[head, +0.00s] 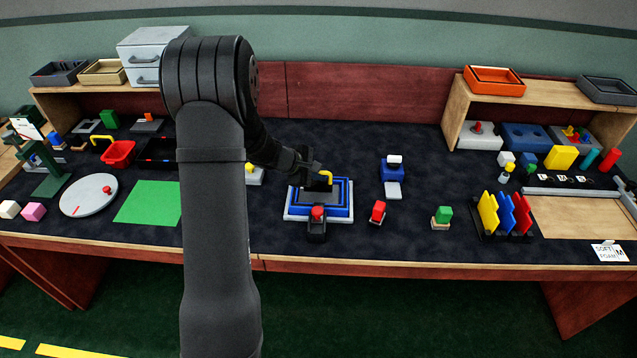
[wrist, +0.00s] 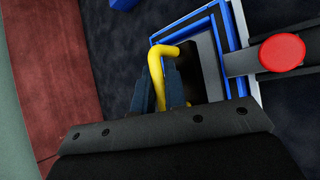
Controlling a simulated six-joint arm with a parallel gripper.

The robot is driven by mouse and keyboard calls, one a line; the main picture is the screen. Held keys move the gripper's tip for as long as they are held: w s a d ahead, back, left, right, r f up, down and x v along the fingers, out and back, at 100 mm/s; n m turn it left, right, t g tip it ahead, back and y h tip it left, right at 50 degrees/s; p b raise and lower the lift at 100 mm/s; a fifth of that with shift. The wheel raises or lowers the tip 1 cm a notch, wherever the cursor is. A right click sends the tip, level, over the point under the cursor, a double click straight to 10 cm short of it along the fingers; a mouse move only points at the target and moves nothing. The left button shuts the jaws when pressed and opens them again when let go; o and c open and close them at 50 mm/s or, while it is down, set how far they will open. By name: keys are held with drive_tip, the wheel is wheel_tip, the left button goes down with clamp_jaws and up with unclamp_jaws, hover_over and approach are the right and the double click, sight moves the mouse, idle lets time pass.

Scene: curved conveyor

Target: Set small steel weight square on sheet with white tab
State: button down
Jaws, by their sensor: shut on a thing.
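My gripper (head: 316,178) is shut on a bent yellow handle (head: 326,177) over the blue-and-white layered stack (head: 290,215) at the table's middle. In the wrist view, the handle (wrist: 157,62) passes between the two fingers (wrist: 160,90). A dark block (wrist: 210,65) beside the handle seems joined to it; it may be the small steel weight. My fingers hide part of the block. I cannot make out a white tab for certain.
A dark clamp with a red knob (head: 317,213) stands at the stack's front edge. A red-topped piece (head: 378,211), a blue block (head: 393,171) and a pale square (head: 393,190) stand to the right. A green sheet (head: 148,204) lies left.

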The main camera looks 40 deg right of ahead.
sight(319, 183)
drive_tip(key=shift+f, duration=1.95)
drive_tip(key=c, duration=1.5)
unclamp_jaws()
drive_tip(key=shift+f, duration=0.2)
drive_tip(key=shift+r, duration=0.1)
drive_tip(key=shift+a+r, duration=0.15)
drive_tip(key=shift+r, duration=0.05)
drive_tip(key=v, duration=1.1)
drive_tip(key=shift+a+r, duration=0.2)
drive_tip(key=shift+a, duration=0.05)
